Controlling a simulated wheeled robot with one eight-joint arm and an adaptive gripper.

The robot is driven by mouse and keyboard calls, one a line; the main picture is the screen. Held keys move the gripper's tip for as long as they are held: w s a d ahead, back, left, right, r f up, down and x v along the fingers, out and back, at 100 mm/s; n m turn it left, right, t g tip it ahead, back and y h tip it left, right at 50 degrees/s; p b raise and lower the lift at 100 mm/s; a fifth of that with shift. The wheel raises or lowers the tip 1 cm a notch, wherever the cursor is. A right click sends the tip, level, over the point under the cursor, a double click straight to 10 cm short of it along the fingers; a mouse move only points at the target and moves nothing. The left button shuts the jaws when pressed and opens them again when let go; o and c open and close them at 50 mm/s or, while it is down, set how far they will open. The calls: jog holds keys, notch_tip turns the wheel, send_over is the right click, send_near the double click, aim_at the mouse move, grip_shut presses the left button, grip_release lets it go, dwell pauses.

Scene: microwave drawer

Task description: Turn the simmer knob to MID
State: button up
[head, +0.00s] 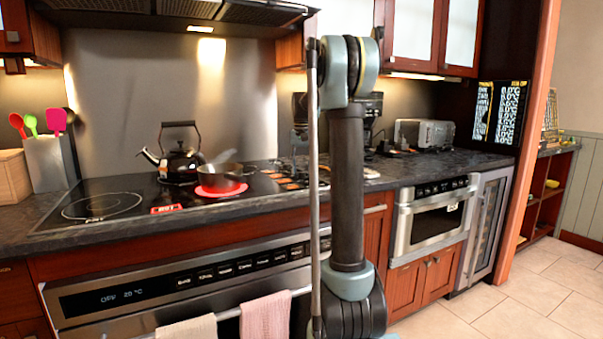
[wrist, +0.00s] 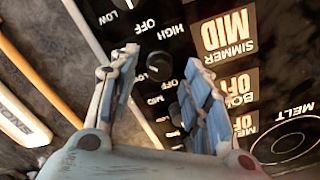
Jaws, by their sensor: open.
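In the wrist view, which is upside down, a black round knob (wrist: 159,66) with a pale pointer mark sits among LOW, OFF and HIGH labels. A display (wrist: 229,40) beside it reads SIMMER MID. My gripper (wrist: 160,70) is open, with blue-padded fingers on either side of the first knob. I cannot tell whether they touch it.
A kettle (head: 178,160) and a red pot (head: 220,178) stand on the black cooktop (head: 130,205), which shows a glowing ring under the pot and a HOT sign. A toaster (head: 425,133) is at the right. Pale and pink towels (head: 265,318) hang on the oven handle.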

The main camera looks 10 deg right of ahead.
notch_tip(320, 180, up, 11)
dwell(0.4)
jog(key=s+f+n, duration=0.1)
jog(key=s+f, duration=0.3)
jog(key=s, duration=0.5)
jog(key=s+f+t, duration=0.1)
jog(key=s+f, duration=0.3)
jog(key=s, duration=0.4)
jog(key=s+f+n, duration=0.1)
jog(key=s+f, duration=0.3)
jog(key=s, duration=0.5)
jog(key=s+f+n+t, duration=0.1)
jog(key=s+f, duration=1.7)
jog(key=f, duration=0.2)
jog(key=shift+s+a+n, duration=0.15)
jog(key=shift+a+n, duration=0.1)
jog(key=shift+n, duration=0.05)
jog(key=shift+f, duration=0.1)
jog(key=shift+w+f, duration=0.2)
jog(key=shift+w, duration=0.3)
